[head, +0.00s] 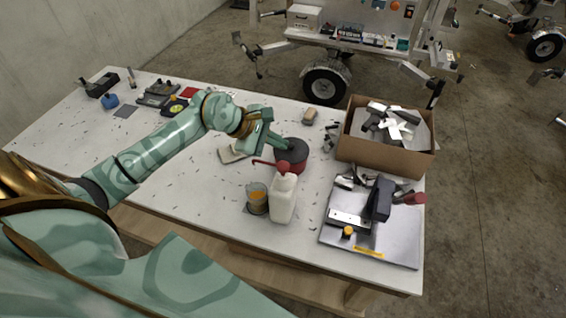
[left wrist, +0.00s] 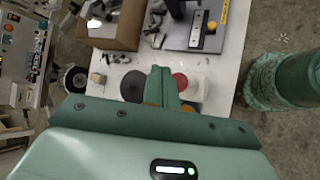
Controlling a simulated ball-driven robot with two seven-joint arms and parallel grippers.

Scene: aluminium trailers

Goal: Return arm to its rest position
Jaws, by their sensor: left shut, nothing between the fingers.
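My left arm reaches in from the left over the white table in the head view. Its green gripper (head: 277,145) is shut and empty, held close by a dark round pot with a red side (head: 293,158). I cannot tell whether they touch. My right gripper is not in view.
A white jug (head: 283,200) and a cup with orange contents (head: 257,198) stand in front of the pot. A cardboard box (head: 385,155) with metal parts and a metal plate with a clamp-like device (head: 385,238) are at right. The table's left front is mostly clear.

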